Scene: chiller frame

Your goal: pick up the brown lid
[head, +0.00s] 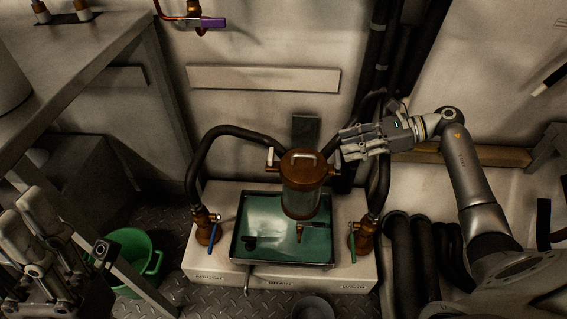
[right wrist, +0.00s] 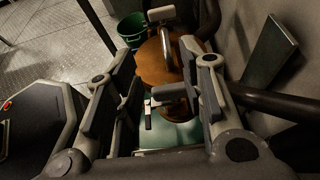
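The brown lid (head: 303,167) sits level on top of a clear cylinder (head: 300,203) in the middle of the head view. A pale metal handle arches over its top. In the right wrist view the lid (right wrist: 153,66) shows beyond and between the fingers, partly covered by them. My right gripper (head: 343,144) is just right of the lid, its fingers pointing left towards it. In the right wrist view (right wrist: 168,75) its fingers are apart, with nothing held. My left gripper (head: 30,220) is at the lower left, far from the lid, with its fingers apart and empty.
The cylinder stands over a tray of green liquid (head: 265,225) on a pale box (head: 215,269). Valves with a blue handle (head: 215,226) and a green handle (head: 351,247) flank it, with black hoses (head: 235,131). A green bucket (head: 134,256) stands on the floor at left.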

